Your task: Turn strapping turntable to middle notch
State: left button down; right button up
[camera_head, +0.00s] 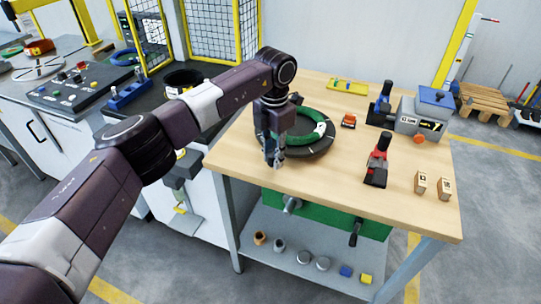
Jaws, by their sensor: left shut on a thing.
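The strapping turntable (322,153) is a low dark disc on the wooden workbench, with a green ring-shaped coil (318,122) lying on it. My left gripper (276,162) points down at the turntable's left front edge. It is shut on a part of the turntable there; the fingers hide the gripped part. The gripper and forearm also cover the left side of the turntable and coil. I cannot make out any notches. My right gripper is not in view.
On the workbench (350,200), a red-and-black tool (378,162), two wooden blocks (432,184), a small red-orange item (349,121) and a grey machine (423,115) stand right of the turntable. The front right bench top is mostly clear. A control panel (83,85) lies left.

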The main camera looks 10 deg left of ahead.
pick_arm(q)
jog(key=shift+s+d+f, duration=0.1)
jog(key=shift+s+d, duration=0.2)
jog(key=shift+d, duration=0.4)
jog(key=c, duration=1.9)
grip_release()
jog(key=shift+c, duration=0.2)
jog(key=shift+o, duration=1.3)
jog(key=shift+d, duration=0.2)
jog(key=shift+w+a, duration=0.1)
jog(key=shift+a, duration=0.15)
jog(key=shift+r, duration=0.2)
jog(key=shift+r, duration=0.25)
notch_tip(320, 180, up, 11)
jog(key=shift+r, duration=0.2)
